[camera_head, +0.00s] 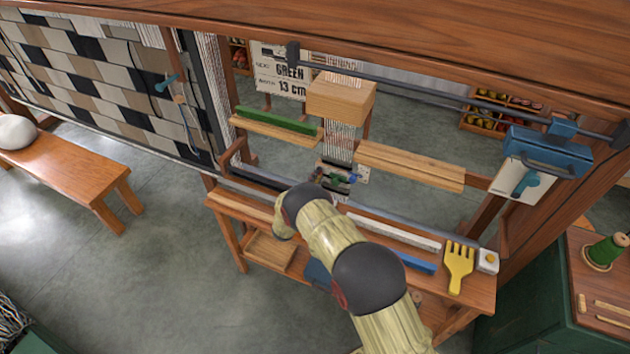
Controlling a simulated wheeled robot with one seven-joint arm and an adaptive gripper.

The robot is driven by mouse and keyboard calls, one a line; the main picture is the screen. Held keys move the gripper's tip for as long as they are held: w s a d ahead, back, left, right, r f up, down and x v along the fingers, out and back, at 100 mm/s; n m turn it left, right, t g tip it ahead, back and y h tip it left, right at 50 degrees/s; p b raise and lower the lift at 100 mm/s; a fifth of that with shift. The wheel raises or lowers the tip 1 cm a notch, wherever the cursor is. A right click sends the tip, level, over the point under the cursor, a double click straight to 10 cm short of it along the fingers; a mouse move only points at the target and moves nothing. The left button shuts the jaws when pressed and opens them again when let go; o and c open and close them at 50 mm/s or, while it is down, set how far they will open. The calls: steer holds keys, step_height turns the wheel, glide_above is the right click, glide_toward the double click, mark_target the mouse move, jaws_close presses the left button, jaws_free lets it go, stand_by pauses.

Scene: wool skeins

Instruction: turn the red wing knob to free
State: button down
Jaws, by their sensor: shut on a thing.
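My arm reaches up from the bottom of the head view to the middle of the loom. My gripper (338,179) shows only as small dark parts just past the dark arm joint, at the lower end of the white hanging threads. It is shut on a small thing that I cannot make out. Blue and green bits show there, beside a small pale plate (363,174). I cannot pick out the red wing knob; my arm and gripper hide much of that spot.
A wooden block (340,98) hangs above the threads. A yellow fork-shaped comb (459,266) and a blue bar (416,263) lie on the loom's front bench. A blue clamp-like box (547,152) is on the right post. A bench (75,176) stands at left; floor between is clear.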

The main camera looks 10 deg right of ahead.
steer(key=shift+f+n+b, duration=0.1)
steer(key=shift+n+b, duration=2.35)
steer(key=shift+n, duration=4.85)
steer(key=c, duration=2)
jaws_free()
steer(key=shift+c, duration=0.2)
steer(key=shift+o, duration=0.4)
steer(key=v, duration=1.2)
